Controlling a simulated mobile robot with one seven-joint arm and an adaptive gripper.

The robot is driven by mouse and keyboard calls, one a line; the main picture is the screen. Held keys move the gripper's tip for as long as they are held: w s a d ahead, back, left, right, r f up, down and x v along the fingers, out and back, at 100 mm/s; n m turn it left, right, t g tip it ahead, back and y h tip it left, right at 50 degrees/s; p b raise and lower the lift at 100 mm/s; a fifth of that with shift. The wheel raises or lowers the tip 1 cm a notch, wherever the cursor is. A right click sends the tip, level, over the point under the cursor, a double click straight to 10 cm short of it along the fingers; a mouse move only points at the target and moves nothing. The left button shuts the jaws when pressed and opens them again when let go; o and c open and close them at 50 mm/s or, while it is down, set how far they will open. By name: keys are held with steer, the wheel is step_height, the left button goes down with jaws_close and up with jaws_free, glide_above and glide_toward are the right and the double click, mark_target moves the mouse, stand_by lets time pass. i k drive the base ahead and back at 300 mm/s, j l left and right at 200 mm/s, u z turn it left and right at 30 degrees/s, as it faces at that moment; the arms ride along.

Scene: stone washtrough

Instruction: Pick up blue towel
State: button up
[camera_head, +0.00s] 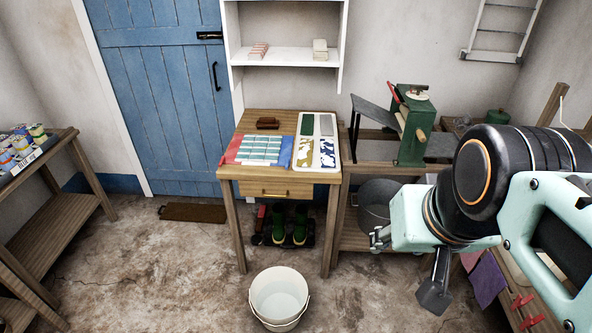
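A flat cloth or stack on the wooden table has a teal-and-white checked middle (261,149), a red left edge (232,150) and a blue right edge (286,151). I cannot tell whether these are one piece or several. A purple-blue cloth (488,280) hangs at the lower right beside a pinkish one, partly hidden by my arm. I cannot tell which is the blue towel. My gripper (435,296) points down, right of the table and left of the hanging cloths. Its fingers are seen side-on, so their opening is unclear, and no held object shows.
The wooden table (280,175) also bears a white tray (329,122) with patterned pieces and a brown brush (267,123). A white bucket (279,297) stands in front. A green machine (414,125) stands at right. The floor left of the bucket is clear.

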mark_target(327, 157)
steer(key=i+l+u, duration=0.25)
steer(key=i+l, duration=0.35)
steer(key=i, duration=0.35)
steer(key=i+l+u, duration=0.3)
steer(key=i+l, duration=0.45)
steer(key=i, duration=0.15)
